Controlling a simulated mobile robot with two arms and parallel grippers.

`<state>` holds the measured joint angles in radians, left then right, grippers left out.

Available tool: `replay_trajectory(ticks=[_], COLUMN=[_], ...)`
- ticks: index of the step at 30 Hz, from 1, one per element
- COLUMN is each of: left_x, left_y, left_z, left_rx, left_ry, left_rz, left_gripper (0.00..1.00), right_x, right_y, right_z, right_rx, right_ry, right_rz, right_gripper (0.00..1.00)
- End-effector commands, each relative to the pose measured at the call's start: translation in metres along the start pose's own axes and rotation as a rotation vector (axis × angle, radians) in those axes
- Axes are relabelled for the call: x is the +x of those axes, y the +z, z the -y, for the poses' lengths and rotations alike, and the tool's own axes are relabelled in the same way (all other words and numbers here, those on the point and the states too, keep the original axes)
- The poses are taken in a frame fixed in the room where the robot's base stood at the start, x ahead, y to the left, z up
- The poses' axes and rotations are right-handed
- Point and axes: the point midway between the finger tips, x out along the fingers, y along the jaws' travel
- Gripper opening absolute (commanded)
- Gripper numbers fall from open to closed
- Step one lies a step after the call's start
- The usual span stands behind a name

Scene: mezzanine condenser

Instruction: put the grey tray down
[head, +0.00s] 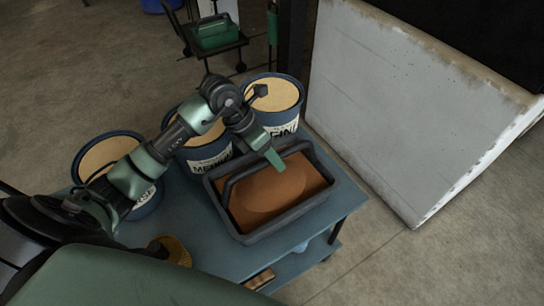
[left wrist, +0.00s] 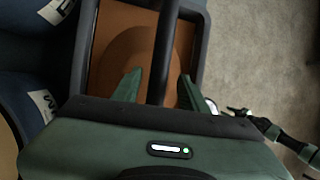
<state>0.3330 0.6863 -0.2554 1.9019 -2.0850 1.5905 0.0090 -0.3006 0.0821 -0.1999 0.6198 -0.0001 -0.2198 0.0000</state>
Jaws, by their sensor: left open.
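The grey tray (head: 290,212) is a dark, deep tote with an arched handle and a brown inside. It appears to rest on the blue cart top (head: 345,197), near its right corner. My left gripper (head: 268,151) is open at the handle, over the tray's far part. In the left wrist view, the handle of the tray (left wrist: 199,60) runs between the two spread green fingers of my left gripper (left wrist: 160,88). I cannot tell whether a finger touches it. A small green and black arm, seemingly my right one, shows there with its gripper (left wrist: 238,112) too small to read.
Blue drums with tan lids stand close behind and left of the tray, one of them here (head: 276,100). A yellow round item (head: 174,250) lies at the cart's near left. A white weathered block (head: 400,110) stands at the right. Floor (head: 375,265) is clear at the lower right.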

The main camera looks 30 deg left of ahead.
Motion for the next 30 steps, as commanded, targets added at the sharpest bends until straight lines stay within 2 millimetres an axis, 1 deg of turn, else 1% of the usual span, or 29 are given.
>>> replay_trajectory(ticks=[5, 12, 15, 18, 21, 30], left_x=[-0.031, -0.082, -0.098, -0.109, -0.115, -0.117], left_y=[0.0, 0.0, 0.001, 0.0, 0.0, 0.0], left_z=[-0.002, -0.002, -0.001, -0.001, -0.001, 0.0], left_rx=[0.004, 0.002, 0.001, 0.001, 0.001, 0.0], left_ry=[0.007, 0.007, 0.006, 0.004, 0.003, 0.002], left_rz=[0.002, 0.002, 0.002, 0.001, 0.001, 0.0], left_gripper=[0.43, 0.43, 0.43, 0.43, 0.43, 0.43], right_x=[0.002, 0.005, 0.006, 0.006, 0.006, 0.006], right_y=[0.0, 0.0, 0.0, 0.0, 0.0, -0.001], right_z=[0.0, 0.0, 0.0, 0.0, 0.0, 0.003], right_rx=[0.001, 0.001, 0.001, 0.001, 0.001, 0.002], right_ry=[0.0, 0.0, 0.0, 0.0, 0.0, -0.003], right_rz=[0.0, 0.0, 0.0, 0.0, 0.0, -0.001], right_gripper=[0.36, 0.36, 0.36, 0.36, 0.36, 0.36])
